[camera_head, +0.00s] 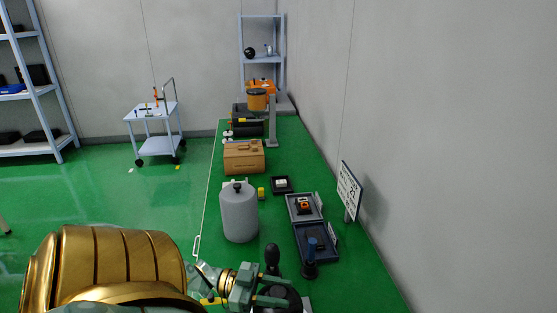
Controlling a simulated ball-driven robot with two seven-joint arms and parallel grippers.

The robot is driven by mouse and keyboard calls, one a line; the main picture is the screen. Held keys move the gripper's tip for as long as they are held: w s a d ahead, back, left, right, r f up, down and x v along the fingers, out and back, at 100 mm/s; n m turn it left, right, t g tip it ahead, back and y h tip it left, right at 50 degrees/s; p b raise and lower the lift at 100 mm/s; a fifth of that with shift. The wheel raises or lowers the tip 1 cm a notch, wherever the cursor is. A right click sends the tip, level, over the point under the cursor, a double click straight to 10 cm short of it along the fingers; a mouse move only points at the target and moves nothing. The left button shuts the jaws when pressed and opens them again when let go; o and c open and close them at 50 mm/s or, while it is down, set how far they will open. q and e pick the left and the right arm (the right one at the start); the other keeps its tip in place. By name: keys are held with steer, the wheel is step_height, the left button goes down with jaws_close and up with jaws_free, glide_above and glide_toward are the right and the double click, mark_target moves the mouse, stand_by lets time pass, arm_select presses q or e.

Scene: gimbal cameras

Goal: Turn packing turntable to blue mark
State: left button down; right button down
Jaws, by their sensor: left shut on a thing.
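My left gripper (274,291) is at the bottom centre, its greenish fingers pointing right. It is shut on a dark part that looks like the handle of a black round thing (291,297), which may be the packing turntable. A black rounded knob (272,254) stands up just beyond the fingers. The turntable is cut off by the lower edge and partly hidden by the gripper. I cannot make out a blue mark on it. My right gripper is out of view.
A grey canister (239,214) stands just beyond the gripper. A sign (348,189) stands by the right wall. A cardboard box (244,168) is farther back.

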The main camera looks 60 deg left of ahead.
arm_select(q)
steer(key=m+g+h+b, duration=0.1)
steer(key=m+g+b, duration=0.1)
steer(key=m+g+h+b, duration=0.2)
steer(key=g+b, duration=0.1)
steer(key=m+g+h+b, duration=0.1)
steer(key=g+b, duration=0.1)
steer(key=shift+f+m+g+h, duration=0.3)
steer(key=shift+f+m+g, duration=0.05)
steer(key=shift+m+g, duration=0.05)
steer(key=shift+r+m+g+b, duration=0.2)
steer(key=shift+m+g+b, duration=0.6)
steer(key=shift+g+b, duration=0.45)
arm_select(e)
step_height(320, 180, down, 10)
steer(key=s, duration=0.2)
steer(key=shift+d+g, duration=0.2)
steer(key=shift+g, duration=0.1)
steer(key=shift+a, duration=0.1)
arm_select(q)
steer(key=c, duration=0.9)
jaws_free()
steer(key=shift+d, duration=0.1)
steer(key=shift+r, duration=0.1)
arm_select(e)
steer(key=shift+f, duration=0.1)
